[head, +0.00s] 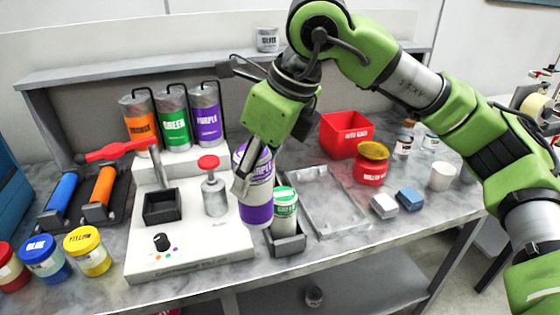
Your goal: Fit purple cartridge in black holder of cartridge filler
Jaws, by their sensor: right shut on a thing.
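The purple cartridge (256,212), white with purple bands, is upright in my right gripper (247,178), which is shut on it. It hangs over the right part of the white cartridge filler (192,258); whether its base touches anything is unclear. The black holder (162,207), a square open box, sits empty on the filler's left side, to the left of the cartridge. A red-capped metal press (214,190) stands between them. My left gripper does not show.
A green-banded cartridge (285,208) stands in a grey box (289,244) right beside the purple one. A red-handled lever (118,150) reaches over the filler's left. Orange, green and purple tanks (207,118) stand behind. Paint jars (88,252) line the front left.

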